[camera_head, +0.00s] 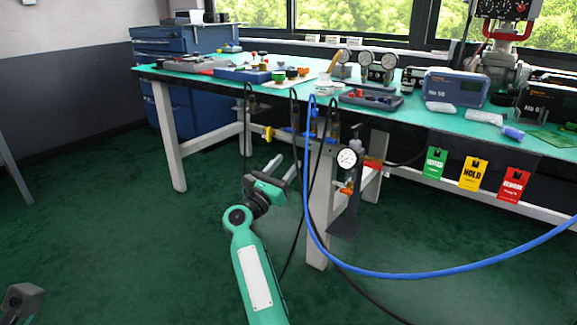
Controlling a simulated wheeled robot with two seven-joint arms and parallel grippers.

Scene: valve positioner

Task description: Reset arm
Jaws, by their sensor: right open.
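My right arm, green with a pale plate, reaches up from the bottom middle. Its right gripper (284,168) is open, with two grey fingers spread apart and nothing seen between them. It is in front of the workbench (330,118), below the level of its green top, near the hanging black cables. A dark grey part at the bottom left corner (22,300) looks like part of my left gripper. It is cut off by the picture edge, and its fingers cannot be made out.
A blue hose (440,275) loops from the bench to the right edge. A pressure gauge (347,159) stands on a bracket by the bench leg. Green, yellow and red tags (473,173) hang at the front right. A blue drawer cabinet (165,45) is behind left. The left floor is clear.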

